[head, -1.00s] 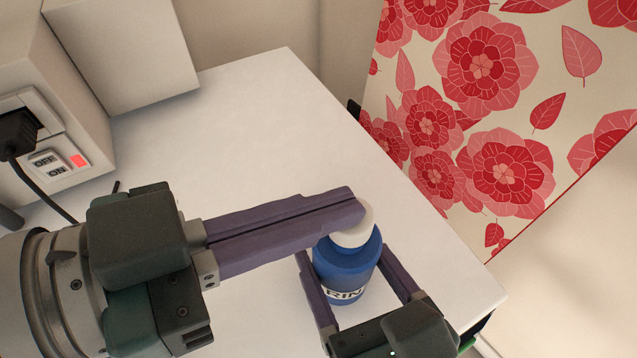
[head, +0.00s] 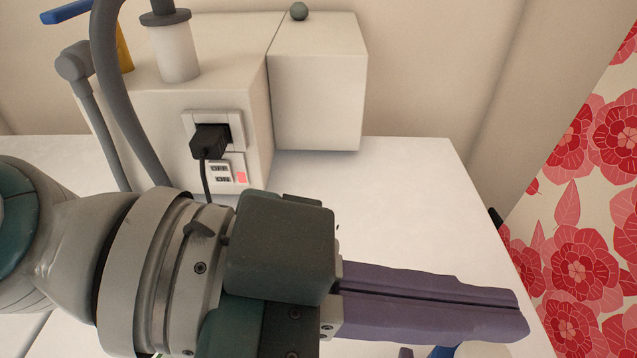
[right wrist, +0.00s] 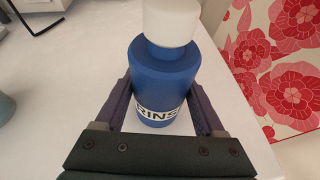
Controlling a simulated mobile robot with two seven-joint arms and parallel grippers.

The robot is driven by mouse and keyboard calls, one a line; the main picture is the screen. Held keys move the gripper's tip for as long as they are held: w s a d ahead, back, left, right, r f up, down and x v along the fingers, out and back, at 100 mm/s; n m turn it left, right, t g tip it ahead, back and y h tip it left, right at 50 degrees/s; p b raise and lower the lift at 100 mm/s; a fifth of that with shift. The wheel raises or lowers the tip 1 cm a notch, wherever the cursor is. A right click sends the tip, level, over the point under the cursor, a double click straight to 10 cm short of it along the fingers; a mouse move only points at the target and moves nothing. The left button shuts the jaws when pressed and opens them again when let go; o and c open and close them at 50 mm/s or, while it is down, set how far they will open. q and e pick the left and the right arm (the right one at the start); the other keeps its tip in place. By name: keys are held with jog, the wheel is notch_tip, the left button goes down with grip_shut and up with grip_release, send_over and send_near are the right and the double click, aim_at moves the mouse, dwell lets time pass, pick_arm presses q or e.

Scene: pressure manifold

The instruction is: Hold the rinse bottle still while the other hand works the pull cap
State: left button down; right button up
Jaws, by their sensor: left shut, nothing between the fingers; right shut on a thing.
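The rinse bottle (right wrist: 165,75) is blue and stands upright on the white surface in the right wrist view, with a partly visible label reading "RINS". Its white pull cap (right wrist: 172,22) is on top, cut by the upper edge. My right gripper (right wrist: 160,97) is shut on the bottle, one finger on each side of the body. In the head view only a blue sliver of the bottle (head: 444,352) and a bit of the white cap (head: 485,351) show at the bottom edge.
A cream box (head: 215,100) with a plugged-in black connector (head: 208,140), a hose (head: 105,80) and switches stands at the back left, beside a plain cream block (head: 318,85). A red floral panel (head: 580,250) is at the right. The white worktop (head: 390,200) between is clear.

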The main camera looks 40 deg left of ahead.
pick_arm(q)
jog(key=v, duration=0.9)
jog(key=shift+f, duration=0.15)
pick_arm(e)
jog(key=o, duration=1.4)
jog(key=shift+o, duration=0.2)
